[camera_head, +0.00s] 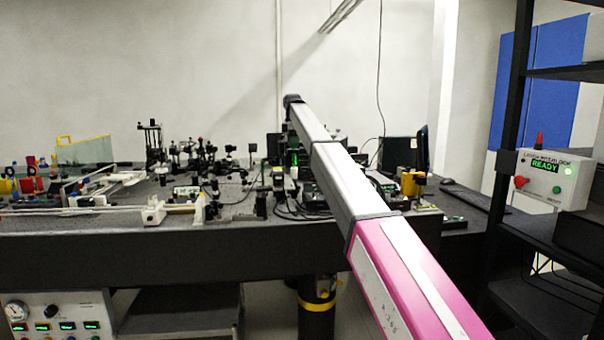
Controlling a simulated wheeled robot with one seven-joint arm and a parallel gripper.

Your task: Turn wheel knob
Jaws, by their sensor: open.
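I cannot pick out a wheel knob with certainty among the small parts on the optical bench (150,262). A control panel (30,330) at the lower left has a round gauge (16,311), a dark knob (52,311) and several green displays. My arm crosses the view from the lower right up to a dark joint in the upper middle, in front of part of the bench. My gripper cannot be made out; its fingers are not visible.
Many dark optical mounts (205,158) crowd the bench top. A dark monitor (421,150) and a keyboard (462,200) are at its right. A black rack (515,110) on the right carries a white interlock box (552,178) reading READY, with a red button and a lit green lamp.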

